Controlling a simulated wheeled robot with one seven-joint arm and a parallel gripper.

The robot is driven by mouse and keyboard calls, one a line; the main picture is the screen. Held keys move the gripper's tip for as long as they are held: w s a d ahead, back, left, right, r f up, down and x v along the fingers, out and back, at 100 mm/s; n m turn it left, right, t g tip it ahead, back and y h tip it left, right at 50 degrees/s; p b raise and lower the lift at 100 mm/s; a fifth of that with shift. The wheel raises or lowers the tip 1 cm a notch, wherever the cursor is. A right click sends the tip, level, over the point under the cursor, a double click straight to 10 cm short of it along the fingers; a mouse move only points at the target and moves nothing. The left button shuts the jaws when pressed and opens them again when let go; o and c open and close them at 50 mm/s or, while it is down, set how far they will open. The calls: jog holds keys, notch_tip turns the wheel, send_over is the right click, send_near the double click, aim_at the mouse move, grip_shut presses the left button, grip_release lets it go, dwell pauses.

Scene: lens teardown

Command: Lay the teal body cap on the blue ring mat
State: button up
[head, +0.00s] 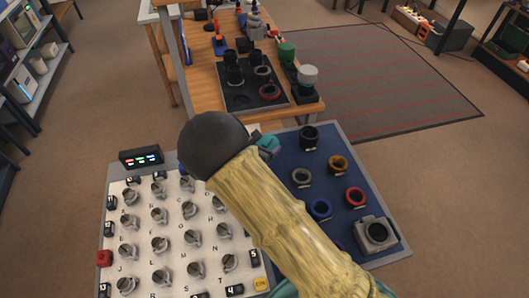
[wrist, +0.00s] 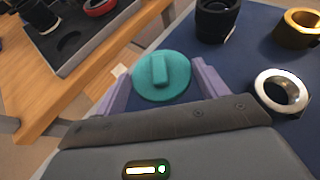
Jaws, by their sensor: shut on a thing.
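The teal body cap (wrist: 176,88) is a round disc with a raised bar on top. It sits between the two lilac fingers of my gripper (wrist: 160,74), which is shut on it. In the head view the cap (head: 267,145) shows partly beside my arm, near the upper left part of the blue surface. The blue surface (head: 325,172) carries several rings, including a blue ring (head: 320,208); it also fills the right of the wrist view (wrist: 225,75). I cannot tell the height of the cap above it. My arm hides most of my gripper in the head view.
A black ring (head: 309,137), gold ring (head: 338,164), silver ring (head: 302,177), red ring (head: 355,197) and camera body (head: 377,234) occupy the blue surface. Left is a white board (head: 150,272) with several pegs. A wooden bench (head: 212,98) with a dark tray (head: 240,102) stands behind.

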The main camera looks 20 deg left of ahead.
jog(key=shift+f, duration=1.9)
jog(key=shift+f, duration=0.1)
jog(key=o, duration=0.9)
jog(key=shift+o, duration=0.2)
jog(key=shift+r, duration=0.2)
jog(key=shift+s+a+r, duration=0.1)
jog(key=shift+s, duration=0.2)
jog(key=v, duration=1.1)
jog(key=shift+s, duration=0.15)
